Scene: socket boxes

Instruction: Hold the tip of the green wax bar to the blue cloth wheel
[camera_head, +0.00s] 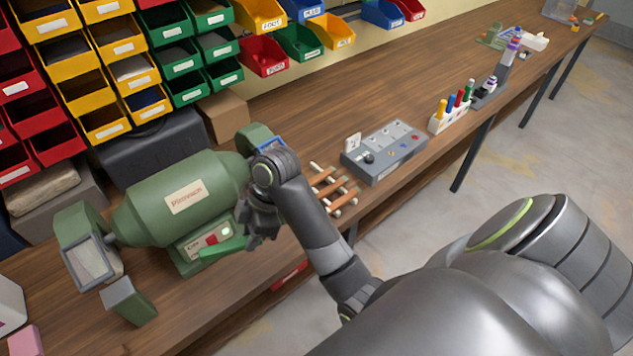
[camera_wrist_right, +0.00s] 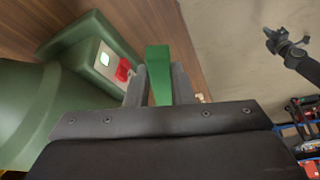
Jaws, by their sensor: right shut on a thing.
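The green polishing machine (camera_head: 180,200) stands on the bench. A small strip of the blue cloth wheel (camera_head: 278,143) shows at its right-hand hood; my right arm hides most of it. My right gripper (camera_head: 243,238) is shut on the green wax bar (camera_head: 222,248), in front of the machine's switch panel. In the right wrist view the wax bar (camera_wrist_right: 158,75) sits between both fingers and its tip sticks out beyond them. The tip is clear of the wheel in the head view. A small dark jointed part at the upper right of the wrist view looks like my left gripper (camera_wrist_right: 285,45).
The switch panel (camera_head: 208,238) has a red switch and a lit light. A wooden rack (camera_head: 333,190) and a grey box (camera_head: 385,152) lie right of the machine. Bins (camera_head: 120,70) and a dark case (camera_head: 150,145) stand behind. A grey-faced guard (camera_head: 90,260) is at the machine's left end.

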